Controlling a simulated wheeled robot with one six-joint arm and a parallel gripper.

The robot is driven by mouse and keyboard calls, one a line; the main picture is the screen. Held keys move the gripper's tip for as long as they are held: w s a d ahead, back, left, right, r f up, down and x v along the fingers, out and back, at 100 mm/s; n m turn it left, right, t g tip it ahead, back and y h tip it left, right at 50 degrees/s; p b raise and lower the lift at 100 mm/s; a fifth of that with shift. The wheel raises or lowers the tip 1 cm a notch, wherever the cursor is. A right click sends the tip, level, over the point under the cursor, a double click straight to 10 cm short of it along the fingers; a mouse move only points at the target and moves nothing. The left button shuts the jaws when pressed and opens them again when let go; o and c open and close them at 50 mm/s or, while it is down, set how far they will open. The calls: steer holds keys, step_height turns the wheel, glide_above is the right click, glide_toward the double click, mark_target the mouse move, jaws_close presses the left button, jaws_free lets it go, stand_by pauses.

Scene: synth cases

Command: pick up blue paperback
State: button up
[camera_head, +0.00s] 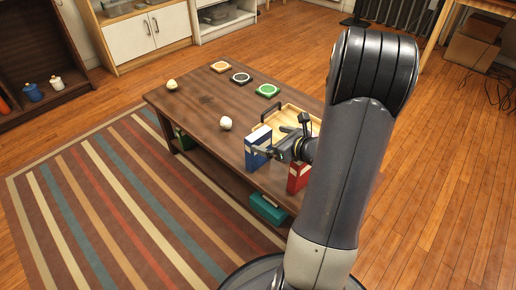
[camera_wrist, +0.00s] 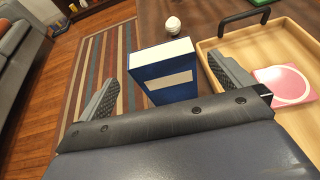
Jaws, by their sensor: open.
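The blue paperback (camera_head: 257,156) stands upright near the front edge of the brown table, its pale page edges facing up. In the wrist view the blue paperback (camera_wrist: 166,77) has a pale label on its near blue side. My gripper (camera_wrist: 163,80) is open, with one finger on each side of the book's outline and a gap at both sides. In the head view my gripper (camera_head: 268,149) is close beside the book, on its right. I cannot tell how far the fingertips reach along it.
A wooden tray (camera_wrist: 208,44) with dark handles lies right of the book and holds a pink coaster (camera_wrist: 283,84). A red book (camera_head: 298,178) stands near the table's front edge. A pale round object (camera_head: 225,123) and several coasters are farther back on the table (camera_head: 190,108).

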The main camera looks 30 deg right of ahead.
mark_target(255, 134)
steer(key=shift+b+x, duration=1.15)
steer(key=shift+x, duration=3.2)
steer(key=shift+c, duration=0.2)
steer(key=c, duration=1.3)
steer(key=shift+r, duration=0.1)
